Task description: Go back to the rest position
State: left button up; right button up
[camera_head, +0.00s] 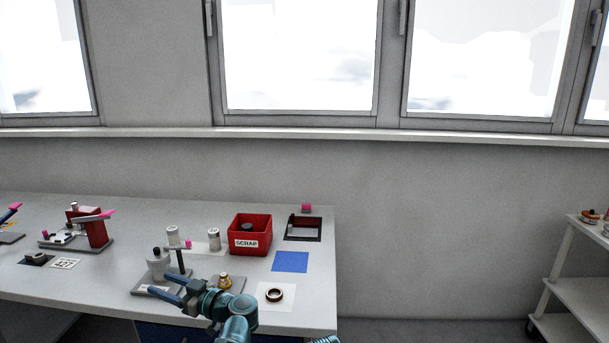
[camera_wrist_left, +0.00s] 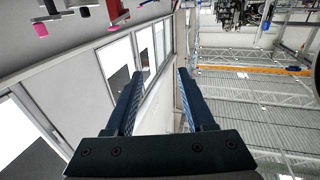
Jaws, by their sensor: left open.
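My left gripper (camera_head: 160,285) is over the front part of the grey workbench (camera_head: 120,222), its blue fingers pointing left. In the left wrist view the gripper (camera_wrist_left: 160,75) is open, with nothing between the fingers. In the head view it overlaps a grey stand with metal cylinders, so the gap between them cannot be judged. My right gripper is not in view.
A white shelf cart (camera_head: 572,275) stands at right.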

pick_arm(q)
jog(key=w+d+r+m+t+h, duration=0.4)
jog(key=w+d+m+t+h, duration=0.4)
jog(key=w+d+t, duration=0.3)
jog(key=d+f+m+g+h, duration=0.2)
jog(key=d+f+m+h, duration=0.6)
jog(key=d+h, duration=0.35)
jog(key=s+f+g, duration=0.8)
jog(key=s+f, duration=0.3)
jog(key=f, duration=0.3)
jog(key=s+a+f+n+g+y, duration=0.1)
jog(key=s+a+f+g, duration=0.15)
jog(key=s, duration=0.35)
jog(key=s+a+f+n+g+y, duration=0.1)
jog(key=s+a+f+g+y, duration=0.1)
jog(key=s+a+g, duration=0.3)
jog(key=s+d+r+m+p, duration=0.2)
jog(key=s+d, duration=0.1)
jog(key=d, duration=0.3)
jog(key=s+d+r+m+p, duration=0.1)
jog(key=s+d+r+p, duration=0.1)
jog(key=s+d, duration=0.2)
jog(key=d+y, duration=0.1)
jog(key=d, duration=0.1)
jog(key=shift+d+m, duration=0.3)
jog(key=shift+m, duration=0.1)
